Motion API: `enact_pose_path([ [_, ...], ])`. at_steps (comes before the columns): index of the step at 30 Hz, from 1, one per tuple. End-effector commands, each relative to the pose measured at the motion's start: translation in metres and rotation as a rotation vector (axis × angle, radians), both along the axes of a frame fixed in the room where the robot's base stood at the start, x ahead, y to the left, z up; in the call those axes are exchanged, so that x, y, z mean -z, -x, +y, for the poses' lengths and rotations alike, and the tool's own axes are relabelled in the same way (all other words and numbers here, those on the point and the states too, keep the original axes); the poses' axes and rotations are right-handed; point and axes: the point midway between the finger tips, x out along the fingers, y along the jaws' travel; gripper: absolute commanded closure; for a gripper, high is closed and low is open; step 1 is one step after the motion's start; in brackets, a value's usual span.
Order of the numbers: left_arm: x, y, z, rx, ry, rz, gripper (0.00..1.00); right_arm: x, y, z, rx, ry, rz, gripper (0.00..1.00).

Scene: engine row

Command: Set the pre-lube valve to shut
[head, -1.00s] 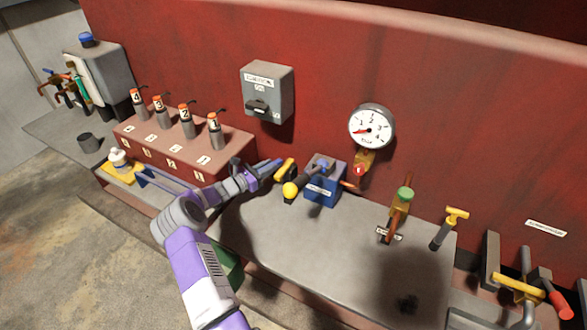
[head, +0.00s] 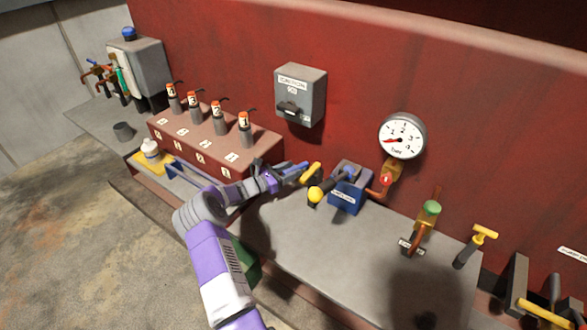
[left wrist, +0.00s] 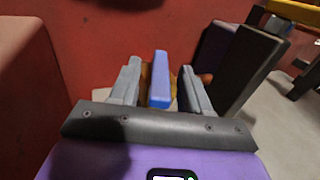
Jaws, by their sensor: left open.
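A blue lever handle (left wrist: 159,80) stands between the fingers of my left gripper (left wrist: 158,88) in the left wrist view. The gripper is open, with one finger on each side and a gap visible on both. A copper-coloured pipe or valve body shows partly behind the handle. In the head view my left gripper (head: 290,174) is by the red wall, left of a blue box (head: 346,192) with a white label too small to read. My gripper hides most of the valve there, so its setting cannot be told. My right gripper is not in view.
A lever with a yellow ball knob (head: 315,194) and a yellow part (head: 311,173) are close right of my gripper. The red block with numbered injectors (head: 215,140) is to its left. A grey switch box (head: 301,95) and gauge (head: 402,136) are on the wall. The bench front is clear.

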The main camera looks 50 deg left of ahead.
Motion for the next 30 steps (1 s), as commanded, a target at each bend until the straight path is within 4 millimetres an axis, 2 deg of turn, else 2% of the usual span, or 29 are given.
enact_pose_path([
  [3, -0.001, 0.023, 0.003, -0.004, 0.002, 0.002, 0.53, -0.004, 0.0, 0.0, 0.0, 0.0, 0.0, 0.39],
  [9, -0.002, 0.05, 0.004, -0.002, -0.001, 0.0, 0.53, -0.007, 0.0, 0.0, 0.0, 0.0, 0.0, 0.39],
  [13, -0.002, 0.058, 0.005, 0.0, -0.001, -0.002, 0.53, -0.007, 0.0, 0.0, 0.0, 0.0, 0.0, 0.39],
  [20, -0.002, 0.058, 0.004, 0.0, -0.001, -0.003, 0.53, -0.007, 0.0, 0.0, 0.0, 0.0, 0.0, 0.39],
  [26, -0.01, 0.057, 0.002, 0.002, 0.008, -0.003, 0.82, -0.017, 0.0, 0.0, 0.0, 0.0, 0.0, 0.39],
  [29, -0.023, 0.055, -0.002, 0.005, 0.024, -0.003, 0.98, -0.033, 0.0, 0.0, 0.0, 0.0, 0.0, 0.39],
  [30, -0.03, 0.054, -0.004, 0.007, 0.032, -0.003, 1.0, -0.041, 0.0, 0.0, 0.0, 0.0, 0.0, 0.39],
])
